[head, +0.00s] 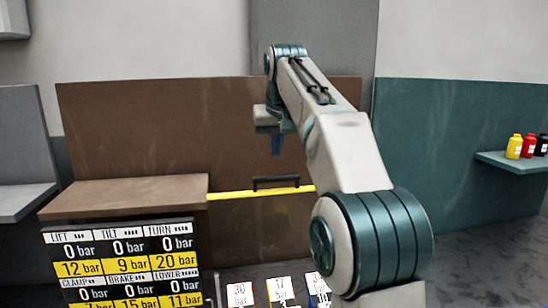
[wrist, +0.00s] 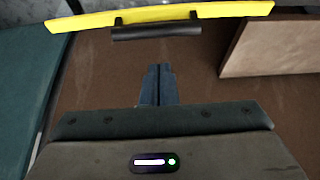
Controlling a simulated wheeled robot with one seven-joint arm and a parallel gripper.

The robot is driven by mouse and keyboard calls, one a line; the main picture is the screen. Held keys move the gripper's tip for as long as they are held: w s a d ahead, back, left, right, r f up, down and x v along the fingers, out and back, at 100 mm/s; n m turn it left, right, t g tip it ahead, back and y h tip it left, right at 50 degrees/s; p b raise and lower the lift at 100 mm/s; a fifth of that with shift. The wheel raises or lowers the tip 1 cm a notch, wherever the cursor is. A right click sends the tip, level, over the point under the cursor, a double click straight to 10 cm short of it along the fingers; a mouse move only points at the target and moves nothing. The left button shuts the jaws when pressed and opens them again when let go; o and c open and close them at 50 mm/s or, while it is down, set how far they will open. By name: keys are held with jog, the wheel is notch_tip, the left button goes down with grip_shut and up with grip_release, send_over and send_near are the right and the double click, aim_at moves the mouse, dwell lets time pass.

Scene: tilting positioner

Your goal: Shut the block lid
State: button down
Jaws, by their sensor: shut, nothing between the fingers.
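A long yellow strip (head: 240,194) with a black bar handle (head: 276,182) runs across the front of the brown panel in the head view. I cannot tell whether it is the edge of the block lid. In the wrist view the yellow strip (wrist: 215,11) spans the top, with the black handle (wrist: 156,32) along its near side. My gripper (head: 275,147) is above the handle in the head view, apart from it, with fingers pointing down. In the wrist view my gripper (wrist: 157,72) is shut and empty, its fingertips short of the handle.
A brown shelf (head: 125,194) stands left of the strip, above a board of bar readings (head: 120,265). It seems to be the pale slab in the wrist view (wrist: 268,47). Several labelled cards (head: 279,290) are low in front. Coloured bottles (head: 528,146) stand far right.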

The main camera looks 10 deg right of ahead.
jog(key=x, duration=0.7)
jog(key=shift+f+b, duration=0.25)
jog(key=shift+b, duration=0.2)
jog(key=shift+s+d, duration=0.1)
jog(key=shift+s, duration=0.1)
jog(key=shift+b, duration=0.3)
